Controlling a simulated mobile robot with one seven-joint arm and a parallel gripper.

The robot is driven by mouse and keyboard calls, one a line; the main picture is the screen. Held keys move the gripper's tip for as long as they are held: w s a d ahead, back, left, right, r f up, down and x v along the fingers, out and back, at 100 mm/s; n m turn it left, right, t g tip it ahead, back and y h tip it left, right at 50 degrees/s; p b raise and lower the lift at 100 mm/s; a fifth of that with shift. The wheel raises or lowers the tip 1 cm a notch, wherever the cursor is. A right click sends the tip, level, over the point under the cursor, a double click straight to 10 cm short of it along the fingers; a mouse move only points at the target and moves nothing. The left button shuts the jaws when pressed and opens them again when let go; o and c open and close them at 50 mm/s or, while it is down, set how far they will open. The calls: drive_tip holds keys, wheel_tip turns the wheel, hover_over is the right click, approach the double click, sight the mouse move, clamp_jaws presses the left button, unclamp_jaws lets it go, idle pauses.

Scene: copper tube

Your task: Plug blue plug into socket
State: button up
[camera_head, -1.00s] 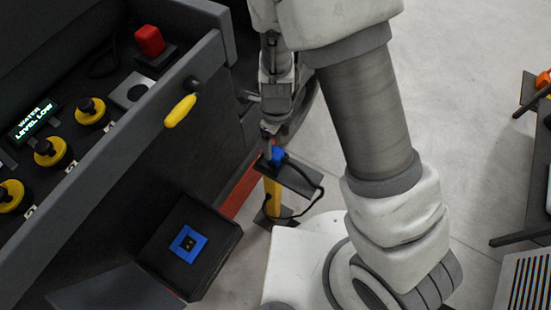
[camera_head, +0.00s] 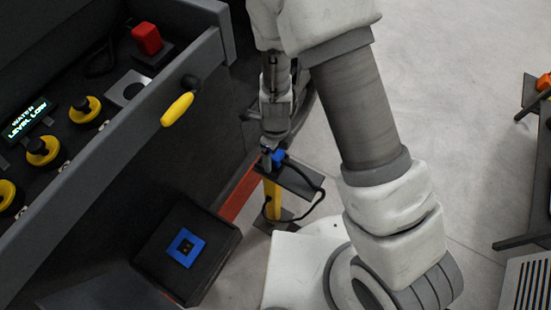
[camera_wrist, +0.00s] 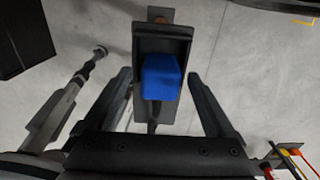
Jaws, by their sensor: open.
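The blue plug (camera_head: 279,156) sits on a dark holder plate on top of a yellow post (camera_head: 271,198). A black cable loops from it on the right side. In the wrist view the blue plug (camera_wrist: 160,78) lies ahead of the fingers, in the middle between them. My gripper (camera_head: 267,157) is right beside the plug in the head view. The wrist view shows my gripper (camera_wrist: 158,88) open, with one finger on each side and gaps to the plug. The socket (camera_head: 186,248) is a blue square frame on a black box, lower left in the head view.
The console with yellow knobs (camera_head: 86,109), a red button (camera_head: 147,38) and a yellow handle (camera_head: 177,109) stands on the left. A dark rack (camera_head: 522,240) stands at the right edge. Grey floor between is open.

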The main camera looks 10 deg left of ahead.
drive_tip(key=shift+r, duration=0.1)
drive_tip(key=c, duration=1.3)
drive_tip(key=shift+c, duration=0.2)
drive_tip(key=shift+r, duration=0.65)
wheel_tip(320, 180, up, 3)
drive_tip(key=shift+f+p, duration=0.1)
drive_tip(key=shift+p, duration=0.6)
drive_tip(key=s+d+r+p, duration=0.4)
drive_tip(key=s+d+r, duration=0.2)
drive_tip(key=d, duration=0.3)
drive_tip(key=shift+s+d+r, duration=0.3)
drive_tip(key=shift+s+r, duration=0.05)
drive_tip(key=shift+r, duration=0.1)
drive_tip(key=shift+w, duration=0.1)
